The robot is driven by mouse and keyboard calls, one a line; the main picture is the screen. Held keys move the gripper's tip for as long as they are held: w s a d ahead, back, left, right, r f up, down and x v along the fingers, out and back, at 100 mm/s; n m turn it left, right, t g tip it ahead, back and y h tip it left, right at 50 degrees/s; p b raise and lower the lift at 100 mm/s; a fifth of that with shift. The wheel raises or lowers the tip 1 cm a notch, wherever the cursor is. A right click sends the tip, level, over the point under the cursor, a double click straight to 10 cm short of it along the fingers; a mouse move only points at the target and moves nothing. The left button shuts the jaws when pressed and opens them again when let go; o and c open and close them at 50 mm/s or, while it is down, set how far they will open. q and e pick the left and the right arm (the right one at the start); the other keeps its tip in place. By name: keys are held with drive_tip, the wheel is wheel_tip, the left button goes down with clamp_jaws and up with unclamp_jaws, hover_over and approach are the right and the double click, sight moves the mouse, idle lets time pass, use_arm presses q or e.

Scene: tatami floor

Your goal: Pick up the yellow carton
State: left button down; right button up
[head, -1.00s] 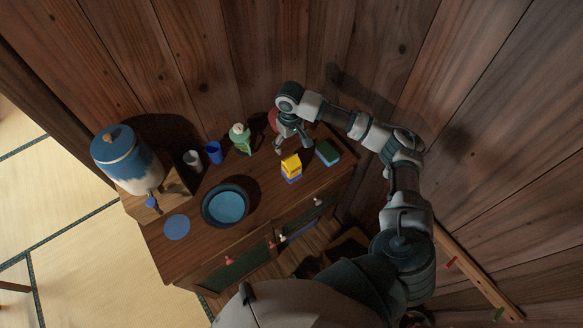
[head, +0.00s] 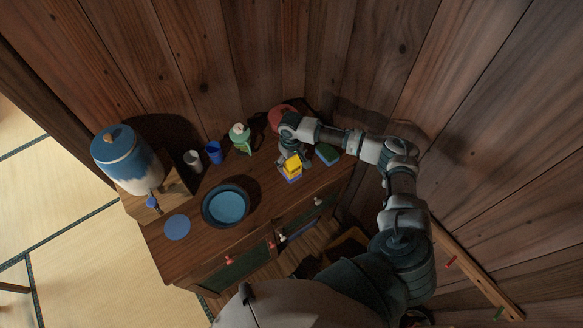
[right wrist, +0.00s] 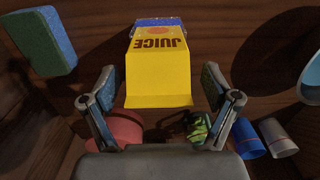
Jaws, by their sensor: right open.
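The yellow carton (head: 292,168), marked JUICE with a blue-purple lower part, stands on the wooden cabinet top. The right wrist view shows the carton (right wrist: 158,72) large and centred, its yellow top end towards the camera. My right gripper (head: 291,154) is right at the carton in the head view and partly covers it. In the right wrist view the gripper (right wrist: 158,84) is open, with one finger on each side of the carton and a gap visible on both sides. My left gripper is not in view.
A green-and-blue sponge (head: 327,154) lies just right of the carton. A dark-rimmed blue bowl (head: 206,205), a green figure-like item (head: 240,138), a blue cup (head: 214,152), a pale cup (head: 193,160) and a large blue-white jar (head: 124,160) stand to the left. A red round item (head: 281,117) is behind.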

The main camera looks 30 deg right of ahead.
drive_tip(key=c, duration=1)
drive_tip(key=shift+d, duration=0.15)
clamp_jaws()
drive_tip(key=shift+r, duration=0.1)
